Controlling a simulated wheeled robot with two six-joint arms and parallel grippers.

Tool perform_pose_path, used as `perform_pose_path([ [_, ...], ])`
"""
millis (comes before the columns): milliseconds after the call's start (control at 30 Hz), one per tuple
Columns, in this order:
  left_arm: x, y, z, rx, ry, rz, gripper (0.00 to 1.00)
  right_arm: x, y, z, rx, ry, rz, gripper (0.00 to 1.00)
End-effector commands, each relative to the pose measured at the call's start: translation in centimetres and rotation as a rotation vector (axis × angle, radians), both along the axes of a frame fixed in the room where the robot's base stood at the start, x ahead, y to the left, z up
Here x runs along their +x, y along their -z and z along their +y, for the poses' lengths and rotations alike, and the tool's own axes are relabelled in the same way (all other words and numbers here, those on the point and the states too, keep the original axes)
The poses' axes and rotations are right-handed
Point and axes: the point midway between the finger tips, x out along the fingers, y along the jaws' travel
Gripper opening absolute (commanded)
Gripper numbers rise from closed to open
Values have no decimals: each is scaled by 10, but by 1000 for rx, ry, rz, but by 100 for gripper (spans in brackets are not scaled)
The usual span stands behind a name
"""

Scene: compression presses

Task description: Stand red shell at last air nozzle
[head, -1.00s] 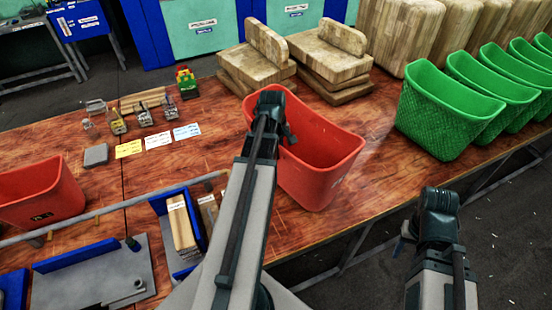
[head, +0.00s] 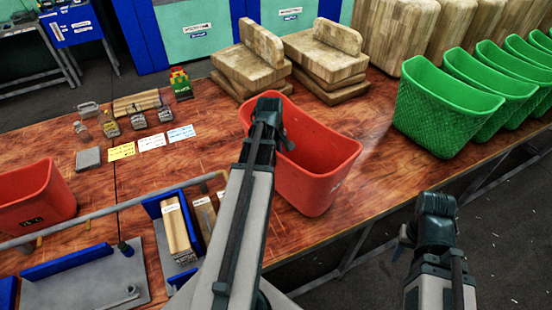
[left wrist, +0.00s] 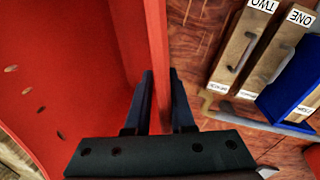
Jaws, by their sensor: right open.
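A red shell (head: 318,172), an open tub, stands upright on the wooden table in the head view. My left gripper (head: 268,115) is at its rim. In the left wrist view, my left gripper (left wrist: 160,100) has one finger on each side of the red wall (left wrist: 157,40), shut on it with no clear gap. A second red shell (head: 35,198) stands at the left edge of the table. My right gripper (head: 420,222) is open and empty, off the table's front edge. I cannot tell which part is the last air nozzle.
Grey plates with small fittings (head: 95,280) and a blue holder of labelled blocks (head: 152,208) lie at front left. Wooden stacks (head: 325,65) stand behind the shell, green tubs (head: 440,110) at right. Coloured cards (head: 151,142) and small metal parts lie behind left.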

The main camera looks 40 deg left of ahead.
Motion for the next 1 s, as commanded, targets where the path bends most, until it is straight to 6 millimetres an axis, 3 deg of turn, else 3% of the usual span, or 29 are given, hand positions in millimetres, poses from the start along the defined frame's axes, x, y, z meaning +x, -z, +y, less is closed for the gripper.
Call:
perform_pose_path([
  [67,0,0,0,0,0,0,37,0,0,0,0,0,0,50],
  [567,0,-9,0,0,0,0,37,0,-8,0,0,1,0,50],
  [1000,-6,-65,1,0,-1,0,37,0,-65,0,2,11,-1,50],
])
